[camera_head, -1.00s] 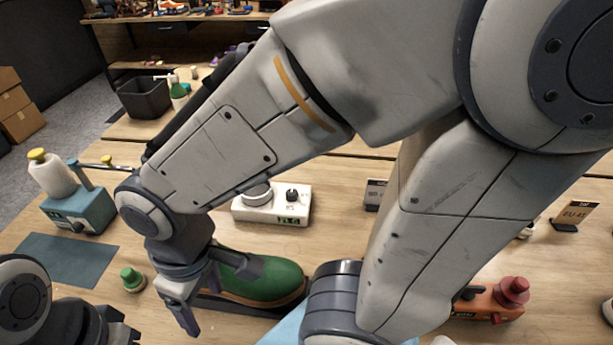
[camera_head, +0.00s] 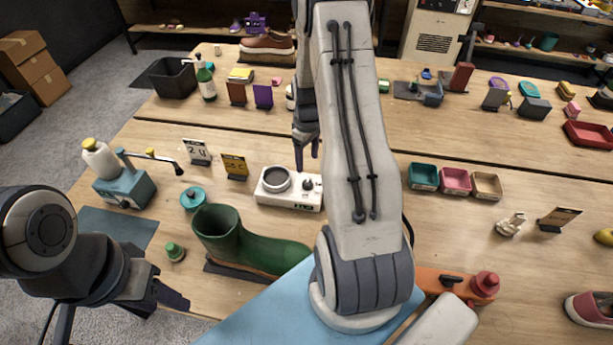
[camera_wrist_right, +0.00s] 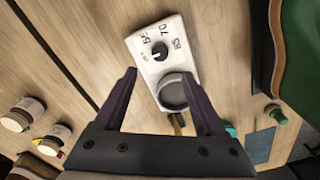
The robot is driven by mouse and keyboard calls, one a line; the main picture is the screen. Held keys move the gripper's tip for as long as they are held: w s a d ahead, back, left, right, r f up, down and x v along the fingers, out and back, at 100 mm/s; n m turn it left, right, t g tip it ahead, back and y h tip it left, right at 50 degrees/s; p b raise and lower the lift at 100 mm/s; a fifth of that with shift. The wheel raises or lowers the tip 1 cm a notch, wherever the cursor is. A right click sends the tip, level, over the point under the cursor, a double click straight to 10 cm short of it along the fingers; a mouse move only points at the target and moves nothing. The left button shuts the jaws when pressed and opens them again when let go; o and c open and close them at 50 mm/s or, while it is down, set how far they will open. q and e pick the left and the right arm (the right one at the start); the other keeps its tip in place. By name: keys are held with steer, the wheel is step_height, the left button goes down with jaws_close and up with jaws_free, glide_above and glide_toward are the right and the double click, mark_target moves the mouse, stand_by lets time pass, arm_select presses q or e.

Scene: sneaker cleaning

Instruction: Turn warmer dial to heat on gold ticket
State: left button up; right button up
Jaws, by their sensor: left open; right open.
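The white warmer (camera_head: 275,197) stands mid-table, with a round well and a black dial (camera_head: 308,183) on top. In the right wrist view the warmer (camera_wrist_right: 138,38) shows numbers around the dial (camera_wrist_right: 159,52); the exact setting is unclear. The gold ticket (camera_head: 234,165) stands left of the warmer, its print too small to read. My right gripper (camera_head: 306,152) is open and empty just behind the warmer, apart from it; its fingers (camera_wrist_right: 158,78) flank the warmer in the wrist view. My left gripper (camera_head: 165,303) is open at the front left.
A green boot (camera_head: 235,243) stands in front of the warmer. A white ticket (camera_head: 197,152) and a teal jar (camera_head: 193,198) are to its left. Small trays (camera_head: 456,181) sit to the right. An orange tool (camera_head: 440,282) lies at the front right.

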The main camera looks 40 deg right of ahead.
mark_target(308, 182)
step_height(308, 182, down, 9)
steer(key=p, duration=0.3)
steer(key=shift+r, duration=0.2)
steer(key=shift+f, duration=0.9)
jaws_close()
